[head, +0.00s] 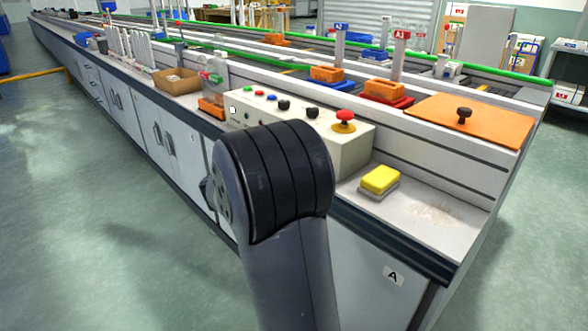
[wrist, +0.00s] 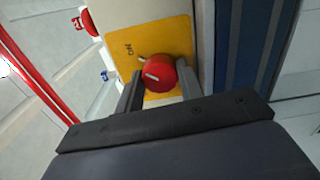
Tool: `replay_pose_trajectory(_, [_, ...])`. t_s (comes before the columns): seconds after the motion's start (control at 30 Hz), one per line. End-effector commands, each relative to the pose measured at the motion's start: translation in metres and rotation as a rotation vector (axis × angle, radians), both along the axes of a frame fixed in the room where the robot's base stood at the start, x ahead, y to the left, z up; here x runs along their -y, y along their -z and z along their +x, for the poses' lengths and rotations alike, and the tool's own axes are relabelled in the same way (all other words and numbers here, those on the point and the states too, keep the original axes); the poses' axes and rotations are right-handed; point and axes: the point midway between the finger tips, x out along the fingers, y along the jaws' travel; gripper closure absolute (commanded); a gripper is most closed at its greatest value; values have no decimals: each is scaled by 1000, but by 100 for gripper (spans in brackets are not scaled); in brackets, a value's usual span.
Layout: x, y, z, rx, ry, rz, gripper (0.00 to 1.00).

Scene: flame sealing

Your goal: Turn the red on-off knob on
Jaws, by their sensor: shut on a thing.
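The red on-off knob (wrist: 160,76) shows in the wrist view, with a white mark on its face. It sits on a yellow plate (wrist: 170,35) that bears dark lettering, which seems to read "ON", on the upper left. My gripper (wrist: 159,80) is shut on the knob, with one dark finger on each side of it. In the head view my own arm hides the gripper and this knob.
A cream control box (head: 345,150) with a red mushroom button (head: 344,118) and several smaller buttons stands on the bench behind my arm. A yellow sponge (head: 380,180) lies to its right. An orange board (head: 470,118) is farther back.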

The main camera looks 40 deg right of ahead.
Motion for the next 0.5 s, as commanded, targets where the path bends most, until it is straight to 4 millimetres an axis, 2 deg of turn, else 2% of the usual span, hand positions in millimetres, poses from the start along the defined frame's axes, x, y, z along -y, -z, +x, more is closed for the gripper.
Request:
replay_pose_trajectory(0.03, [0,5,-1,21,2,3,87])
replay_pose_trajectory(0.5, [0,1,-1,97,2,11,87])
